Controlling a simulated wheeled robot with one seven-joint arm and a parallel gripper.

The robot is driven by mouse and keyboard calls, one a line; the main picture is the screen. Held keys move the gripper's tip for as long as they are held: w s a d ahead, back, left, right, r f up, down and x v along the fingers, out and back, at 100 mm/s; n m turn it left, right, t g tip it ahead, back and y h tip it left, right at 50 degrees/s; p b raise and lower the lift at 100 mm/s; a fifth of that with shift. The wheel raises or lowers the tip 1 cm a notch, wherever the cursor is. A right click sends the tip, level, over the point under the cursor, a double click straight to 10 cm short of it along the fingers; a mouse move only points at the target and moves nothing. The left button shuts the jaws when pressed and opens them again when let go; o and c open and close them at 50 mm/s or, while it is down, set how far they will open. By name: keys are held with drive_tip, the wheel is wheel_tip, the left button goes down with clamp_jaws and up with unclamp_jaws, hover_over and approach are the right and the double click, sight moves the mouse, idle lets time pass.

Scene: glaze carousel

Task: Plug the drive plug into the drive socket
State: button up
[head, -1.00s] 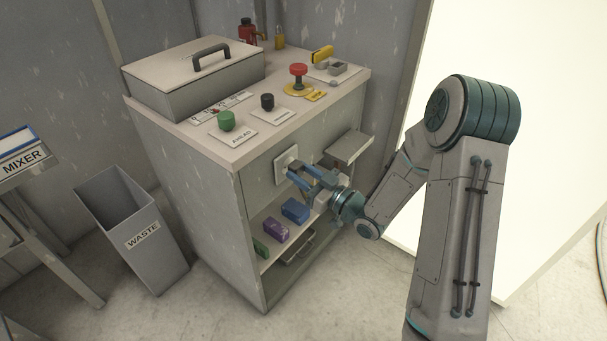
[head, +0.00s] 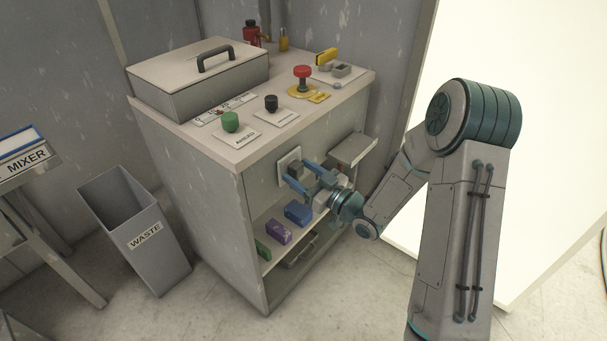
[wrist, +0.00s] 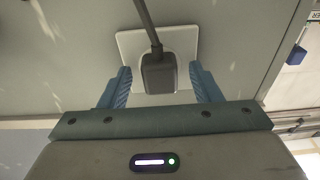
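The drive plug (wrist: 158,74) is a dark grey block with a dark cord running up from it in the wrist view. It sits against the pale square plate of the drive socket (wrist: 130,45), and its prongs are hidden. In the head view the plug (head: 296,169) stands out from the socket plate (head: 282,163) on the cabinet's front. My gripper (wrist: 160,84) has its blue fingers on either side of the plug, with a gap showing on both sides. It is open and holds nothing. The gripper also shows in the head view (head: 300,178).
Below the socket is an open shelf with blue (head: 298,212), purple (head: 278,232) and green (head: 262,250) blocks. A small grey ledge (head: 352,150) juts out right of the socket. A waste bin (head: 140,235) stands left of the cabinet (head: 205,195).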

drive_tip(key=p+v, duration=0.1)
drive_tip(key=v, duration=1.2)
drive_tip(key=shift+s+d, duration=0.25)
drive_tip(key=shift+d, duration=0.1)
drive_tip(key=shift+f, duration=0.1)
